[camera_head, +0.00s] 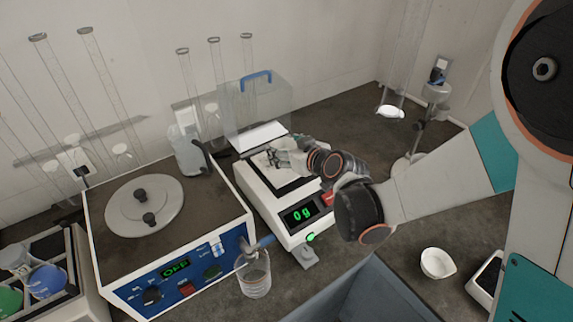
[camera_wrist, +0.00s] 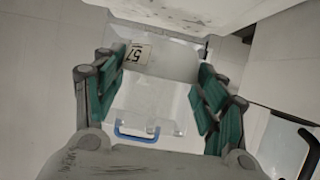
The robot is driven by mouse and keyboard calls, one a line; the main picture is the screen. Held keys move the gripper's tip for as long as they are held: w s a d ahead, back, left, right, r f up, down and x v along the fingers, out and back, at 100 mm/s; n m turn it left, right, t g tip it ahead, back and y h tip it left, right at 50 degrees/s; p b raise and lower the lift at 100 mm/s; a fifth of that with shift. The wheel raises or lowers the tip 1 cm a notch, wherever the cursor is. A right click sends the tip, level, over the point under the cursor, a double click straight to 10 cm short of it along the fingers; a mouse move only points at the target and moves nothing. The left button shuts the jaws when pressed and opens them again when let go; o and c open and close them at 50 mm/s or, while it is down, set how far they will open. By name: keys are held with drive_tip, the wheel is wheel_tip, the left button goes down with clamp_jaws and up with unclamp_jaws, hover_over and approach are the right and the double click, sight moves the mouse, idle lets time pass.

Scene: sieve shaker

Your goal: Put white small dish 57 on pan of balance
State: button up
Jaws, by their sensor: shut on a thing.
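The white small dish 57 (camera_wrist: 172,62) shows in the wrist view between my finger pads, with its "57" label facing the camera. My gripper (camera_head: 275,158) is shut on it; the wrist view also shows the gripper (camera_wrist: 160,72) with a teal pad on each side of the dish. In the head view my gripper is over the balance (camera_head: 264,199), above its dark pan area. The dish is hard to make out there, and I cannot tell whether it touches the pan. The balance display reads 0 g.
A clear cover with a blue handle (camera_head: 256,76) stands at the back of the balance. A white bowl (camera_head: 437,263) sits at the right. Glass tubes stand behind.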

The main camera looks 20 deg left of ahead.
wheel_tip(320, 180, down, 4)
drive_tip(key=b, duration=0.2)
drive_tip(key=shift+f+b, duration=0.1)
drive_tip(key=shift+b, duration=0.3)
drive_tip(key=o, duration=1)
